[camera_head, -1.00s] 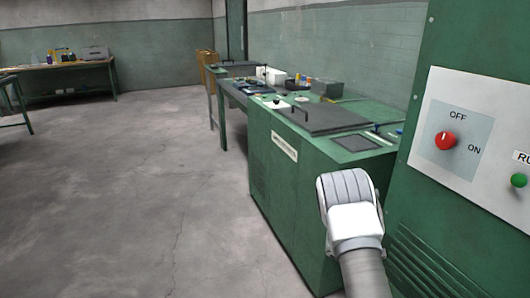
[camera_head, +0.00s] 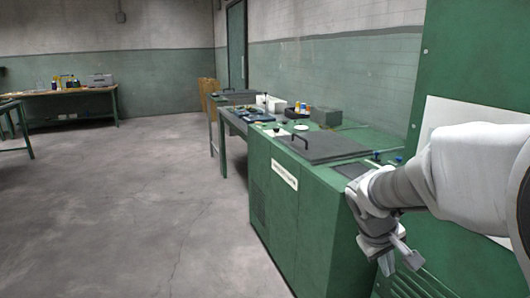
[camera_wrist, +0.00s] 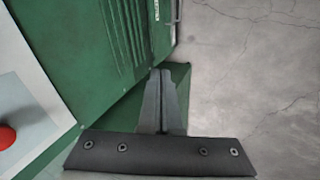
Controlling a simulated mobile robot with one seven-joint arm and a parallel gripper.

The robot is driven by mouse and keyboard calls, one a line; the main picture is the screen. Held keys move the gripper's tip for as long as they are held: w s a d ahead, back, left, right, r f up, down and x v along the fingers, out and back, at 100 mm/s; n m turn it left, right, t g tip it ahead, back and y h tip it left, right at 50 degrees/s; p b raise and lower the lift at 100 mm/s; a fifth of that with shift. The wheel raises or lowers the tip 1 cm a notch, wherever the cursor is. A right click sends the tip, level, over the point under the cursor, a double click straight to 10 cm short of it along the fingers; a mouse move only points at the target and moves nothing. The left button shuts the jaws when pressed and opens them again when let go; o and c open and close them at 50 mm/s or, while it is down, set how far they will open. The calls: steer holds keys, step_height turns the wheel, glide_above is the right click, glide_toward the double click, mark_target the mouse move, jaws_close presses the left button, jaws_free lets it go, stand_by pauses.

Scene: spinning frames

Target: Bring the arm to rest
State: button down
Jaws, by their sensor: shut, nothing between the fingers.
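My arm reaches in from the right edge of the head view, in front of the tall green cabinet. My gripper (camera_head: 397,262) points down beside the cabinet's lower front, with its fingers together and nothing between them. In the wrist view my gripper (camera_wrist: 163,75) shows two dark fingers closed side by side over the foot of the green machine and the floor. The tall green cabinet (camera_head: 455,60) carries a white panel (camera_head: 440,112), mostly hidden by my arm. In the wrist view a red knob (camera_wrist: 6,137) shows on that panel at the left edge.
A green machine bench (camera_head: 300,215) with a dark lid (camera_head: 320,146) stands just left of my gripper. Louvres (camera_wrist: 120,40) mark the cabinet's side. A further table stands behind the bench, another at the far left (camera_head: 70,92). The concrete floor (camera_head: 150,210) is clear.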

steer(key=s+a+r+m+t+y, duration=0.1)
steer(key=s+a+r+t+y, duration=0.15)
steer(key=s+a, duration=0.45)
steer(key=s+a+r+m+t+y, duration=0.15)
steer(key=s+a+r, duration=0.25)
steer(key=s, duration=0.5)
step_height(320, 180, up, 19)
steer(key=g+p, duration=0.1)
steer(key=p, duration=1.8)
steer(key=shift+s+a+r+y, duration=0.15)
steer(key=shift+s+a+y, duration=0.05)
steer(key=shift+s+y, duration=0.2)
